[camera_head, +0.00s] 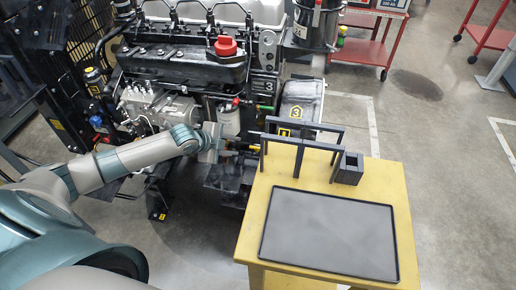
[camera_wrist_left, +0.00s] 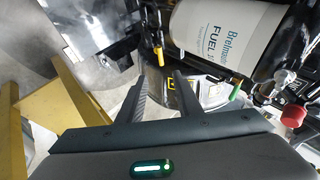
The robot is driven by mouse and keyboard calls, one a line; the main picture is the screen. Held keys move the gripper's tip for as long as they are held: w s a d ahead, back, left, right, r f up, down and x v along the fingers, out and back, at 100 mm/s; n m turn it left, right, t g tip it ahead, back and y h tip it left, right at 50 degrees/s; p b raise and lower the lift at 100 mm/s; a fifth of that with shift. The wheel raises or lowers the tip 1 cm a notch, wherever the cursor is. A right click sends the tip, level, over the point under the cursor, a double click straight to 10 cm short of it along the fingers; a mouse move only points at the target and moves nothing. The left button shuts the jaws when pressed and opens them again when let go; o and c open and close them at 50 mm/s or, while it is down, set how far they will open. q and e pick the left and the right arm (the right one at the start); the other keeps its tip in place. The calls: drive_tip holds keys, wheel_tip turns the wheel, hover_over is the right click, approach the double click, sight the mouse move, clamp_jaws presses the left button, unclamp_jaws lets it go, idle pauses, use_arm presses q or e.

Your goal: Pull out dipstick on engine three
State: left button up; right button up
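The engine (camera_head: 185,65) marked 3 stands at the upper left of the head view, with a red cap on top. My left gripper (camera_head: 232,146) is beside its lower right side, near the table's back corner. In the left wrist view the two fingers (camera_wrist_left: 162,92) are apart with nothing between them. A small yellow handle (camera_wrist_left: 159,53), which looks like the dipstick's, shows a little beyond the fingertips. In the head view a small yellow piece (camera_head: 252,147) shows close to the gripper; I cannot tell if they touch. My right gripper is not in view.
A white fuel filter (camera_wrist_left: 215,35) and a red knob (camera_wrist_left: 293,117) are near the fingers. A yellow table (camera_head: 393,175) carries a black tray (camera_head: 330,232), a dark rack (camera_head: 300,145) and a small dark box (camera_head: 348,168). Open floor lies to the right.

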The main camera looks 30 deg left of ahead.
sight(257, 149)
use_arm(q)
drive_tip(key=x, duration=1.4)
drive_tip(key=shift+w+b, duration=0.1)
drive_tip(key=shift+b, duration=0.2)
drive_tip(key=shift+x, duration=1.1)
drive_tip(key=shift+w+d+f+b, duration=0.2)
drive_tip(key=shift+w+f+b, duration=0.2)
drive_tip(key=shift+w+f, duration=0.1)
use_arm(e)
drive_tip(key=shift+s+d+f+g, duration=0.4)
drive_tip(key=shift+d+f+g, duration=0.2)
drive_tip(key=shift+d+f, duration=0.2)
use_arm(q)
clamp_jaws()
